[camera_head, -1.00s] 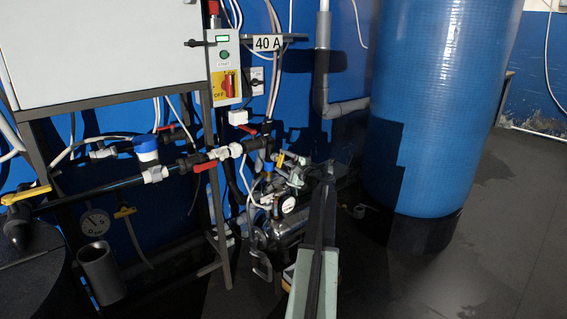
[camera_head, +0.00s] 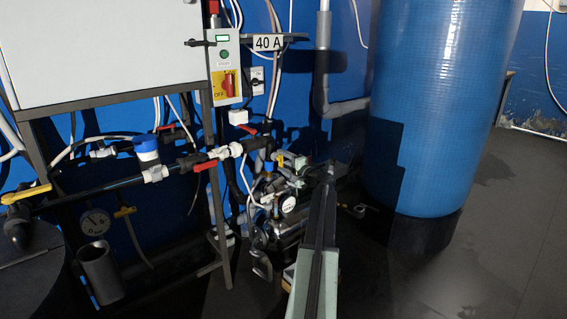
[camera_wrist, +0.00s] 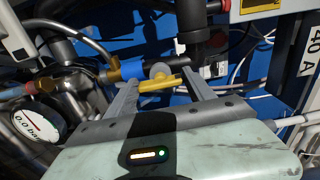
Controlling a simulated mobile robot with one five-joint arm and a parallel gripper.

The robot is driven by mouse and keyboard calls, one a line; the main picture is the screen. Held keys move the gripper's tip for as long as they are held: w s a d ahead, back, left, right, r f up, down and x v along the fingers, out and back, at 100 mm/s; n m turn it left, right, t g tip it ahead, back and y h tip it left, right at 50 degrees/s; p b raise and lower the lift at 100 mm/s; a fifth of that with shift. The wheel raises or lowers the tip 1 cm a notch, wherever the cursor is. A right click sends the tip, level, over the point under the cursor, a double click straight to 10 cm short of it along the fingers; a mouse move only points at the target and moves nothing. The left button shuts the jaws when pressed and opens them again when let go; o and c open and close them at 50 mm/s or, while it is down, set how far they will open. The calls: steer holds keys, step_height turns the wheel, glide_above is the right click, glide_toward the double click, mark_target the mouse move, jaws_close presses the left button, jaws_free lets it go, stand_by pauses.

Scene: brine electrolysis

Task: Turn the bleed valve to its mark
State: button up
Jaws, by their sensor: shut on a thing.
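The bleed valve's yellow handle (camera_wrist: 158,84) is in the middle of the wrist view, beside a blue fitting (camera_wrist: 108,71). My gripper (camera_wrist: 159,79) has one finger at each end of the handle and is shut on it. In the head view the small yellow handle (camera_head: 280,160) shows among the pipework, with my gripper (camera_head: 287,162) at it. My forearm hides part of the pipework there. I cannot make out the valve's mark in either view.
A gauge (camera_wrist: 38,122) reading about 0.0 bar is left of my gripper. A blue tank (camera_head: 432,110) stands at the right, and a white cabinet (camera_head: 98,50) hangs at upper left. Red-handled valves (camera_head: 205,166) line the pipes. The floor at right (camera_head: 490,240) is clear.

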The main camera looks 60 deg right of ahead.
steer(key=shift+s, duration=0.1)
steer(key=o, duration=1.4)
steer(key=v, duration=0.7)
steer(key=shift+s+a, duration=0.15)
steer(key=shift+s, duration=0.2)
